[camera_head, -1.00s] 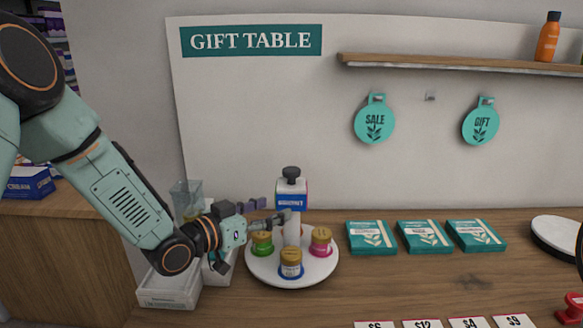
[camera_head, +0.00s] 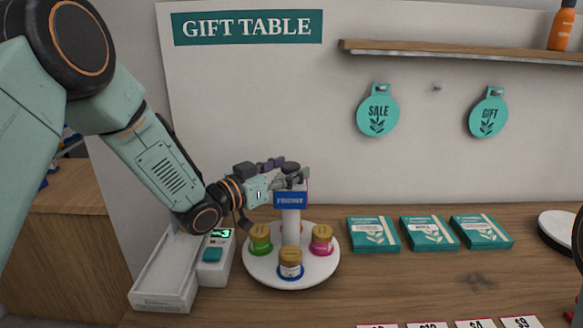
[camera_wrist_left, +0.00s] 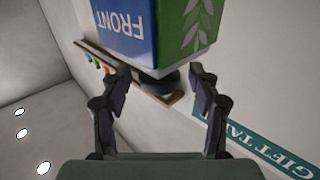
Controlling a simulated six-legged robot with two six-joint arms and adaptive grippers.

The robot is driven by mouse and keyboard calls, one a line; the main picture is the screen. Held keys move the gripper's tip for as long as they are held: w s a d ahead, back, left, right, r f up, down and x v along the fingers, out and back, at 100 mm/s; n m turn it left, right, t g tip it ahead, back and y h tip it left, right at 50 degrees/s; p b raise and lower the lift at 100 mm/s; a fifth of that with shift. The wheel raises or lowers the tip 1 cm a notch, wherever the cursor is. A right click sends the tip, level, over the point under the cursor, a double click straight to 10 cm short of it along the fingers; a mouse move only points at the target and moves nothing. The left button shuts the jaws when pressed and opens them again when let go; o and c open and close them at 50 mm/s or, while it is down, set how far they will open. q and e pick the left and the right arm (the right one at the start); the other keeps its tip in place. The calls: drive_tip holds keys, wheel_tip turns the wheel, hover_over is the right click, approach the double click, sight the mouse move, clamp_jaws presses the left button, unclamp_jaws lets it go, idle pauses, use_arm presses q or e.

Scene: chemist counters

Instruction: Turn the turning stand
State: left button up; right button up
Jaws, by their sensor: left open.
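The turning stand (camera_head: 262,274) is a round white plate with a central white post on the wooden counter. A block with a blue FRONT face (camera_head: 290,200) tops the post, with a dark knob (camera_head: 292,167) above it. Green, blue and pink jars (camera_head: 290,262) with gold lids stand on the plate. My left gripper (camera_head: 298,174) is open at the height of the knob. In the left wrist view the FRONT block (camera_wrist_left: 125,30) and the dark knob (camera_wrist_left: 156,84) show between the open fingers (camera_wrist_left: 162,95). Contact cannot be told. My right gripper is not in view.
A white tray (camera_head: 160,285) and a small device with a green display (camera_head: 214,252) stand left of the stand. Several teal boxes (camera_head: 427,234) lie to the right. A shelf (camera_head: 450,53) and two round tags (camera_head: 378,115) are on the wall.

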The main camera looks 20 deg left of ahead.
use_arm(q)
drive_tip(key=shift+w+d, duration=0.35)
drive_tip(key=shift+w, duration=0.15)
drive_tip(key=shift+s+a+r, duration=0.15)
drive_tip(key=shift+s+r, duration=0.15)
drive_tip(key=shift+w+f, duration=0.3)
drive_tip(key=shift+w, duration=0.1)
drive_tip(key=c, duration=0.4)
drive_tip(key=shift+s+r, duration=0.1)
drive_tip(key=shift+c, duration=1.4)
clamp_jaws()
